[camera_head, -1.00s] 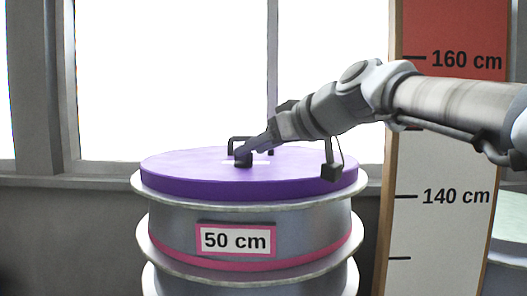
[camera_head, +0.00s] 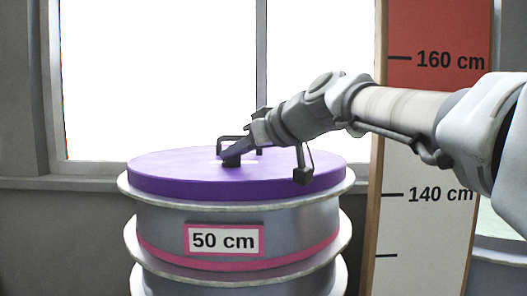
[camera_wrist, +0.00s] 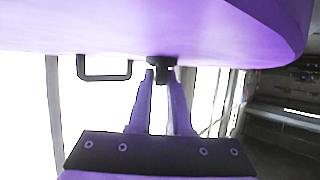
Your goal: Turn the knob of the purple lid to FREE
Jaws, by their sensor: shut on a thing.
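The purple lid (camera_head: 300,182) lies flat on top of a grey ribbed drum. Its small black knob (camera_head: 231,161) stands near the middle of the lid. My gripper (camera_head: 236,152) reaches in from the right, tilted down, and is shut on the knob. In the wrist view the picture is upside down, with the lid (camera_wrist: 200,30) along the top. There the two fingers of my gripper (camera_wrist: 161,76) close on either side of the knob (camera_wrist: 161,63). No FREE marking is readable, and the knob's pointing direction cannot be told.
A black bracket handle (camera_head: 222,141) rises from the lid behind the knob and also shows in the wrist view (camera_wrist: 104,78). The drum (camera_head: 165,222) carries a "50 cm" label (camera_head: 223,240). A height board (camera_head: 428,230) stands close at the right, behind my arm. Bright windows are behind.

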